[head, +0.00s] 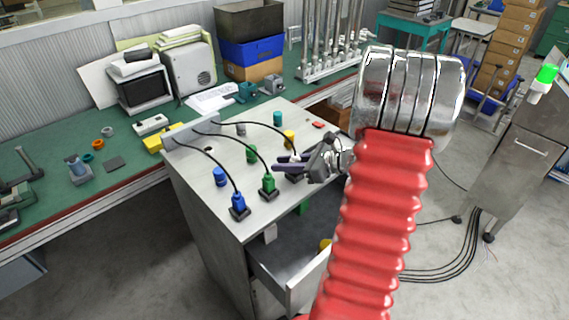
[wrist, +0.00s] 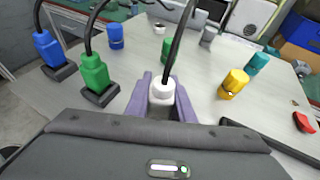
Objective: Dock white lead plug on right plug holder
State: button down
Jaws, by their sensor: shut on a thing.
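The white lead plug (wrist: 162,92) is upright between the purple fingers of my gripper (wrist: 163,100), its black cable running up and away. In the head view, my gripper (head: 291,163) is low over the right front of the cabinet top, and the plug shows as a small white patch (head: 296,157). A dark base, apparently the right plug holder (head: 293,179), shows partly just under the fingers. I cannot tell whether the plug touches it. In the wrist view, the holder is hidden. To the left, the green plug (head: 268,184) and blue plug (head: 238,203) stand on black holders.
Loose blue (head: 220,176), green (head: 252,154), yellow (head: 289,139) and teal (head: 277,118) pieces stand on the cabinet top (head: 205,160). A red piece (head: 318,124) lies at its right edge. An open drawer (head: 290,262) juts out below. The leads arch from a grey rear bar (head: 193,130).

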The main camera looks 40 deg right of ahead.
jog(key=shift+f, duration=0.45)
jog(key=c, duration=1.8)
grip_release()
jog(key=shift+v, duration=5.55)
